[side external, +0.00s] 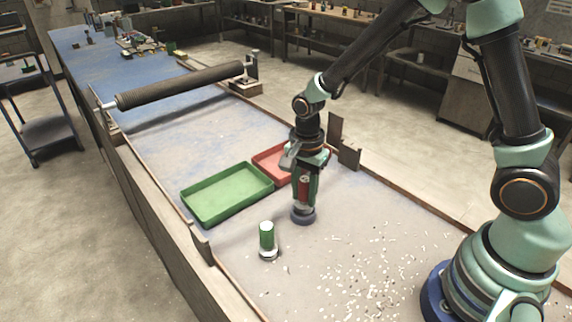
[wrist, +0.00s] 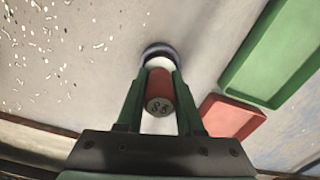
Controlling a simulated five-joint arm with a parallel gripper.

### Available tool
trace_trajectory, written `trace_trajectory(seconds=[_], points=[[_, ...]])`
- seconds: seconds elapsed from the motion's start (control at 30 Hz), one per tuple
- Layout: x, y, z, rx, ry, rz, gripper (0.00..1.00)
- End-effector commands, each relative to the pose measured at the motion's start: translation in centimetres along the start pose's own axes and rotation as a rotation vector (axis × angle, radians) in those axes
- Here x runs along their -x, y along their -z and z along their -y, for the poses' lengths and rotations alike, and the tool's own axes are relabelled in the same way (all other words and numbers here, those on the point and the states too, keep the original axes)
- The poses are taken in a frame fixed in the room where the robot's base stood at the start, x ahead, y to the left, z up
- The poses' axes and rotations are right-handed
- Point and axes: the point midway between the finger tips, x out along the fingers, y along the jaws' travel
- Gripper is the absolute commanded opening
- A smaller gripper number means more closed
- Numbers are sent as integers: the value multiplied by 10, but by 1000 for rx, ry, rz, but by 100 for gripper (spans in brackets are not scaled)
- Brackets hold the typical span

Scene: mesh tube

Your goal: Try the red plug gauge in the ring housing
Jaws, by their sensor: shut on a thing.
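My gripper (side external: 304,180) is shut on the red plug gauge (side external: 304,187) and holds it upright. In the wrist view the gauge (wrist: 160,88) sits between the two green fingers of my gripper (wrist: 160,95), with markings on its end face. The ring housing (side external: 303,216), a dark blue ring, stands on the table directly below the gauge. It also shows in the wrist view (wrist: 158,48), with a pale part between it and the red body. I cannot tell how deep the gauge is in the ring, as the bore is hidden.
A green-bodied gauge (side external: 267,238) stands upright to the left front. A green tray (side external: 228,194) and a red tray (side external: 270,161) lie behind my gripper. White chips (side external: 380,270) are scattered at the front right. A dark mesh roller (side external: 180,86) spans the table farther back.

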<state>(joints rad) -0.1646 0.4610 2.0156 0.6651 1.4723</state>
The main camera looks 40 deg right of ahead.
Motion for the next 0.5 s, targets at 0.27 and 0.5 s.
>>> trace_trajectory(seconds=[0.27,0.5], points=[[-3,0,0,0,1,0,0],[-6,0,0,0,1,0,0]])
